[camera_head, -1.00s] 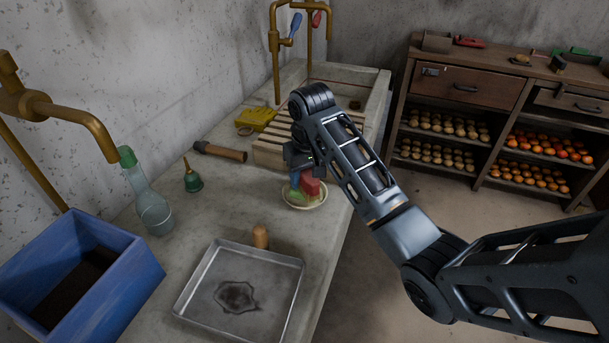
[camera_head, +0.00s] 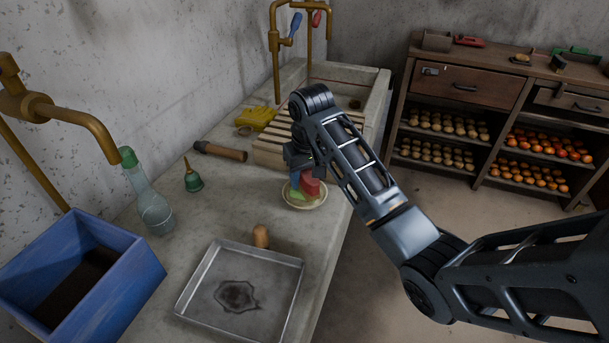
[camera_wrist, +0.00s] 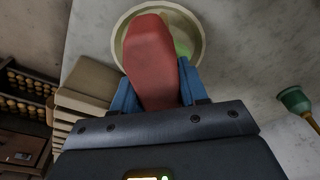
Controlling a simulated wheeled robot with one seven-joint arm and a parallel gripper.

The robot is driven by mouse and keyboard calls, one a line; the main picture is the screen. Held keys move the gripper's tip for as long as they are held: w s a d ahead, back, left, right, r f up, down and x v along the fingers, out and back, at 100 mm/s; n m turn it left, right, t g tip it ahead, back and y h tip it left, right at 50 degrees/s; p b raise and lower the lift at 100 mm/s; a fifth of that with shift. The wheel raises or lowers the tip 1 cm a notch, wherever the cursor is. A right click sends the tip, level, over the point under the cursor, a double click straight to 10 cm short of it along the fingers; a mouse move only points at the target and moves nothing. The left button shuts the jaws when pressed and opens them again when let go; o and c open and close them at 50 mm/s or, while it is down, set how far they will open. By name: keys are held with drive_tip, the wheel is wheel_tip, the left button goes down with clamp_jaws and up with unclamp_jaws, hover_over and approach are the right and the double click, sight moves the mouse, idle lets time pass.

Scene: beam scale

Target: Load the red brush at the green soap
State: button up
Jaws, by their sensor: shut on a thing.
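My gripper (camera_wrist: 158,92) is shut on the red brush (camera_wrist: 150,55), between its blue fingers. In the head view the red brush (camera_head: 310,183) is over a small pale dish (camera_head: 304,204). The green soap (camera_head: 297,194) lies in the dish, partly covered by the brush and my fingers. In the wrist view the brush hides much of the dish (camera_wrist: 119,40), and a little of the green soap (camera_wrist: 182,47) shows to its right. I cannot tell whether the brush touches the soap.
A metal tray (camera_head: 198,303) and a small tan wooden piece (camera_head: 261,236) stand nearer on the counter. A slatted rack (camera_head: 268,151) lies behind the dish.

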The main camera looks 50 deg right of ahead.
drive_tip(key=shift+s, duration=0.1)
idle(0.3)
wheel_tip(320, 180, up, 5)
drive_tip(key=p, duration=0.4)
drive_tip(key=shift+f+p, duration=0.2)
drive_tip(key=shift+p, duration=0.15)
drive_tip(key=shift+r, duration=1.2)
